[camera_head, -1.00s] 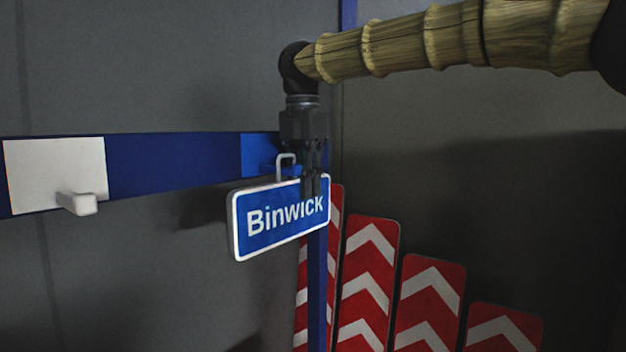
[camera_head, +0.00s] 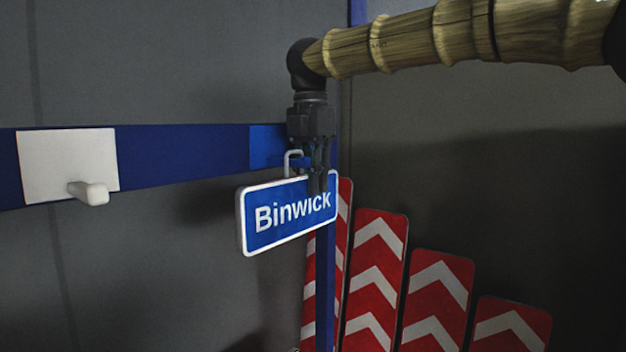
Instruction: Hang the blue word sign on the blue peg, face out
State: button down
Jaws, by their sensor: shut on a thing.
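The blue word sign (camera_head: 285,213), with a white rim and the word "Binwick", faces out toward me. A pale wire loop (camera_head: 291,160) stands up from its top edge. My gripper (camera_head: 317,183) points down and is shut on the sign's top edge, right of the loop. The blue peg's bright blue backing plate (camera_head: 264,147) is on the rail, behind and left of my gripper. A bit of blue shows beside the loop; my gripper hides most of the peg. I cannot tell whether the loop is around it.
A dark blue rail (camera_head: 185,155) runs across the wall. A white plate (camera_head: 66,163) with a white peg (camera_head: 90,192) is on its left part. A blue post (camera_head: 325,285) stands behind the sign. Several red and white chevron boards (camera_head: 376,280) stand at lower right.

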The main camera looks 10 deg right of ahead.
jog(key=shift+f, duration=0.45)
jog(key=c, duration=1.4)
grip_release()
jog(key=shift+r, duration=0.1)
notch_tip(320, 180, up, 12)
jog(key=shift+w+a+f, duration=0.1)
